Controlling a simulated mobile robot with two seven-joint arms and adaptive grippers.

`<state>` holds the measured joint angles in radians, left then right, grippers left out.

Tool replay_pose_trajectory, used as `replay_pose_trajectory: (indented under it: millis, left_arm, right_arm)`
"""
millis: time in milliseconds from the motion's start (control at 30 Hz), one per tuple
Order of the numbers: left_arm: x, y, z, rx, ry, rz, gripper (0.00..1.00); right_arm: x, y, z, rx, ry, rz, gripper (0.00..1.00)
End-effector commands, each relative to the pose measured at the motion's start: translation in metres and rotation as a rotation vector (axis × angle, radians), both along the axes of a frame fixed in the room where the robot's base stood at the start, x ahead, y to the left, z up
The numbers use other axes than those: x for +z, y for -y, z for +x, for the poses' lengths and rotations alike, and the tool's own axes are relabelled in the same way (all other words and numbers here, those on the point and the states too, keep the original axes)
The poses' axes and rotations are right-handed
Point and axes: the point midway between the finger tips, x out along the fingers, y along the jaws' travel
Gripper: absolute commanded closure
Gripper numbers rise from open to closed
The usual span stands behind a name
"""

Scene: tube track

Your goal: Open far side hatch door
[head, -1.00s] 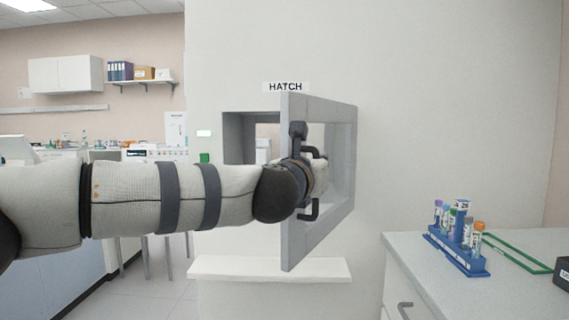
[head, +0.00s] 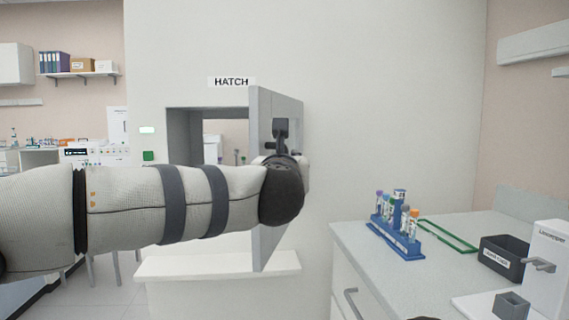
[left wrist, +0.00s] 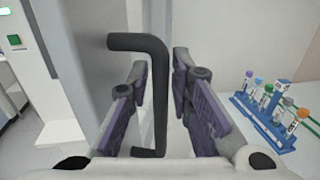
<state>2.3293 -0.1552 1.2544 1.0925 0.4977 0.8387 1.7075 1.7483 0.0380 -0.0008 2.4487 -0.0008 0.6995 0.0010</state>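A counter (head: 370,250) at the right carries a blue rack (head: 398,240) of tubes, a green frame (head: 448,236), a black bin (head: 505,258) and a white dispenser (head: 550,262). A white ledge (head: 215,264) juts out below the hatch. A green button (head: 148,156) is left of the opening.

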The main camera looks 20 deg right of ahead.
Motion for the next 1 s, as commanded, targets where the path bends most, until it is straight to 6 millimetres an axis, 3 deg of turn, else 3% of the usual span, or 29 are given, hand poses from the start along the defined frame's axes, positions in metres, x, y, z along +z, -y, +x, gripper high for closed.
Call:
replay_pose_trajectory:
  millis: [267,700,1000]
  left_arm:
    - [0.000,-0.001,-0.006,-0.002,-0.001,0.001,0.80]
    - [0.000,-0.031,-0.098,-0.003,0.000,0.001,0.80]
    - [0.000,-0.037,-0.115,0.000,0.000,0.000,0.80]
  right_arm:
    - [0.000,0.000,0.000,0.000,0.000,0.000,0.56]
    - [0.000,0.000,0.000,0.000,0.000,0.000,0.56]
    - [0.000,0.000,0.000,0.000,0.000,0.000,0.56]
